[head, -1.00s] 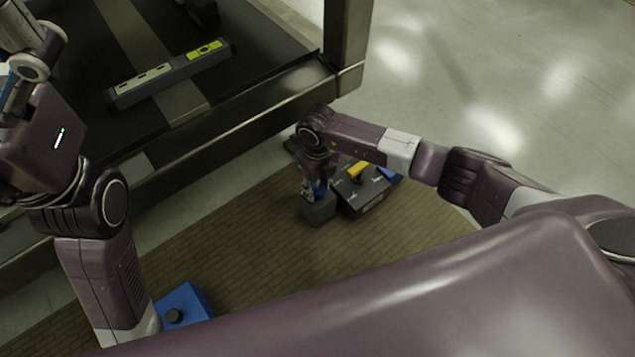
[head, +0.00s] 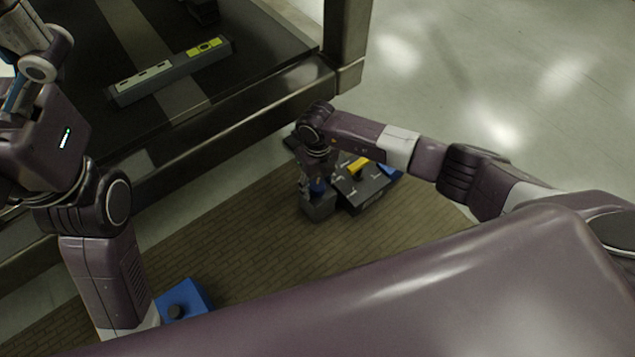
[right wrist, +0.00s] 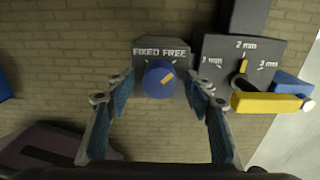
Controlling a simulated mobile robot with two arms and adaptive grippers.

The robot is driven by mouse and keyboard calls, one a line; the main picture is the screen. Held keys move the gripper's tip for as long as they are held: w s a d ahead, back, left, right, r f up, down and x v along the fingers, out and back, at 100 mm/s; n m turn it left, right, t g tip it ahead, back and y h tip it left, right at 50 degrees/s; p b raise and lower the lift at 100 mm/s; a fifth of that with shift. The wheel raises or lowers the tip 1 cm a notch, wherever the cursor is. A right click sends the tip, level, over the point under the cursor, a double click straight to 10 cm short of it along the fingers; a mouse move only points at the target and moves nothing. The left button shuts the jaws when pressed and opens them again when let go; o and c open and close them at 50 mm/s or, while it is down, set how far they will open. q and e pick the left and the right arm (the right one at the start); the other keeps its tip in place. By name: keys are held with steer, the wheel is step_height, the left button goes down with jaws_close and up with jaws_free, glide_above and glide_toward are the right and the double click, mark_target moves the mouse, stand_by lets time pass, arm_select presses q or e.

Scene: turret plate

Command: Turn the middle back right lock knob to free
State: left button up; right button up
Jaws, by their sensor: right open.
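The blue lock knob (right wrist: 158,88) is on a dark grey block (right wrist: 141,57) marked FIXED and FREE in the right wrist view. My right gripper (right wrist: 157,77) is open, with one finger on each side of the knob and visible gaps between. In the head view my right gripper (head: 314,187) is over the small grey block (head: 319,206), and the arm hides much of the knob. My left gripper is only partly visible at the upper left edge of the head view, too unclear to read its fingers.
Right of the knob stands a dark box (right wrist: 223,50) with a 2 mm and 3 mm scale and a yellow lever (right wrist: 266,103). A blue block (head: 186,301) with a dark knob sits at lower left. A dark metal frame (head: 240,120) runs behind the brick-patterned mat (head: 260,235).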

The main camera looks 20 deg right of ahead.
mark_target(317, 185)
steer(key=shift+r, duration=0.2)
step_height(317, 185, up, 8)
steer(key=shift+w+f, duration=0.1)
steer(key=shift+f, duration=0.15)
steer(key=shift+r, duration=0.2)
stand_by(0.3)
